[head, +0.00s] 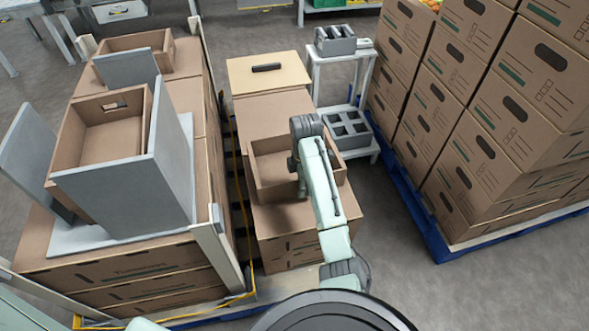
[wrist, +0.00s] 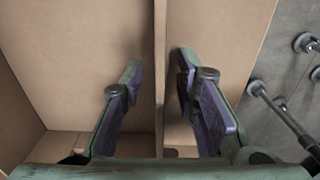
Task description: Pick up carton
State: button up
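An open, empty brown carton (head: 258,178) sits on a stack of cartons in the middle of the head view. My arm reaches over its right part and hides some of it. In the wrist view my gripper (wrist: 158,62) is open, with one finger on each side of a thin upright carton wall (wrist: 160,45). Gaps show between the wall and both fingers. The carton's inside fills the left of that view. In the head view the fingertips are mostly hidden by my arm.
Left, a stack bears open cartons (head: 108,135) between grey panels (head: 170,150), beside a pale post (head: 217,257). Behind is a lidded carton (head: 285,77). A white cart (head: 343,75) holds grey trays (head: 347,129). Right, cartons fill a blue pallet (head: 432,235). Grey floor lies between.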

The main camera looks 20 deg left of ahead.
jog(key=shift+f, duration=0.45)
jog(key=shift+c, duration=0.3)
grip_shut()
